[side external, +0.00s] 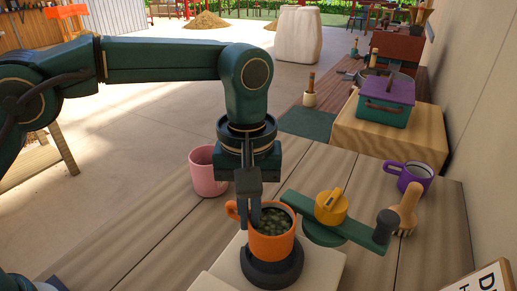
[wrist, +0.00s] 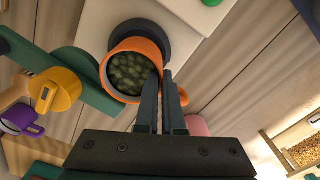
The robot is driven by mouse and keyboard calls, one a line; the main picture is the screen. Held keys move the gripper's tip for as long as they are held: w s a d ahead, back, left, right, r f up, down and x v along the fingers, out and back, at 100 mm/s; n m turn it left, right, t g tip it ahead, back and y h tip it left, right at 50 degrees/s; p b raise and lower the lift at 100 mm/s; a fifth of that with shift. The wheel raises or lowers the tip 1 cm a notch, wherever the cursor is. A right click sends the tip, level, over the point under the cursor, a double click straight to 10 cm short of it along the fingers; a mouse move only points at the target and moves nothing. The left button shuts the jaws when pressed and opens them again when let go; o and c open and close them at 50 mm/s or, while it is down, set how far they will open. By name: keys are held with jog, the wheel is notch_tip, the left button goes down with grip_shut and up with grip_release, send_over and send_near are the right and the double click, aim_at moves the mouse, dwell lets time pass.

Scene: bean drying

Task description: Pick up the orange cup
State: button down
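The orange cup (side external: 270,243) stands upright on a dark round base (side external: 271,270) on a pale board. It is filled with dark green bean-like pieces, and its handle is on the left side. My gripper (side external: 249,215) points down at the handle side of the cup, with its fingers overlapping the rim. In the wrist view the two dark fingers (wrist: 161,80) are close together with a narrow gap, beside the cup (wrist: 130,55). Part of the handle shows right of the fingers. Whether the fingers press on the cup wall or handle is hidden.
A pink cup (side external: 205,172) stands behind left of my gripper. A green bar with a yellow piece (side external: 331,207) and dark knob (side external: 386,226) lies close right of the orange cup. A wooden brush (side external: 405,205) and purple mug (side external: 409,176) are farther right. The table's left front is clear.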

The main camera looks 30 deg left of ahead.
jog(key=w+a+r, duration=0.1)
jog(key=a+r, duration=0.5)
jog(key=a, duration=0.5)
jog(key=shift+w+a+r, duration=0.15)
jog(key=shift+r, duration=0.2)
jog(key=s+a+m, duration=0.5)
jog(key=s+a, duration=0.1)
jog(key=a, duration=0.5)
jog(key=w+d+n, duration=0.5)
jog(key=w+d, duration=0.1)
jog(key=d, duration=0.5)
jog(key=shift+d, duration=0.1)
